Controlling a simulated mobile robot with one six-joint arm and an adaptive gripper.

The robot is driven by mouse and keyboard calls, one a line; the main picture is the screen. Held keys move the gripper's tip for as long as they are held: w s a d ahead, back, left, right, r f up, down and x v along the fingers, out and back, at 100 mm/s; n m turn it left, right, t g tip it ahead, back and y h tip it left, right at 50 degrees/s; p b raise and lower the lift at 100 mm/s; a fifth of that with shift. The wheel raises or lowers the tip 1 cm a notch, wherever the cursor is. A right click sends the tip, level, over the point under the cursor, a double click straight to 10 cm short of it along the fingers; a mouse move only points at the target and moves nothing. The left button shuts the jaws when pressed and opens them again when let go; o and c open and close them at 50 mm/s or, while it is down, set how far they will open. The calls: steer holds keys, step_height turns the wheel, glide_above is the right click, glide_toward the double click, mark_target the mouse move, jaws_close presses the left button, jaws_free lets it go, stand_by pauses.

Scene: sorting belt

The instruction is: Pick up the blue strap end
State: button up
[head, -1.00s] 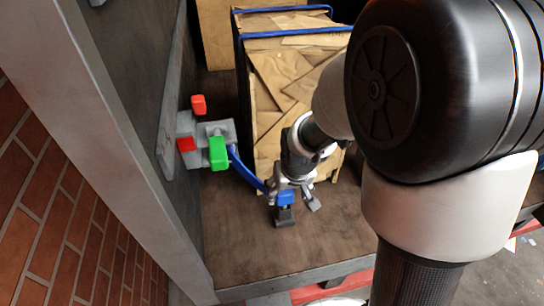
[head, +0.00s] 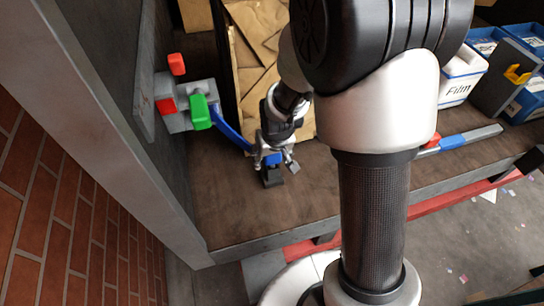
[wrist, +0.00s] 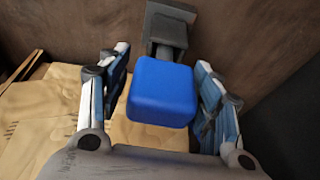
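The blue strap end is a rounded blue block (wrist: 162,92) with a dark grey piece (wrist: 167,30) at its far side. It also shows in the head view (head: 273,159), low over the brown deck. A blue strap (head: 231,131) runs from the green-handled fitting to it. My gripper (wrist: 162,62) is open, with one finger on each side of the blue block.
A grey fitting with a green handle (head: 201,112) and red blocks (head: 176,64) is on the left wall. At the right are a white "Film" bin (head: 461,78) and a blue-and-grey bar (head: 453,141). The deck's front edge is near.

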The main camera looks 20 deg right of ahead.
steer(key=c, duration=1.1)
steer(key=shift+o, duration=0.2)
steer(key=shift+r, duration=0.1)
step_height(320, 180, up, 10)
steer(key=shift+f+p, duration=0.1)
steer(key=shift+p, duration=1.05)
step_height(320, 180, up, 9)
steer(key=p, duration=0.6)
steer(key=shift+p, duration=0.3)
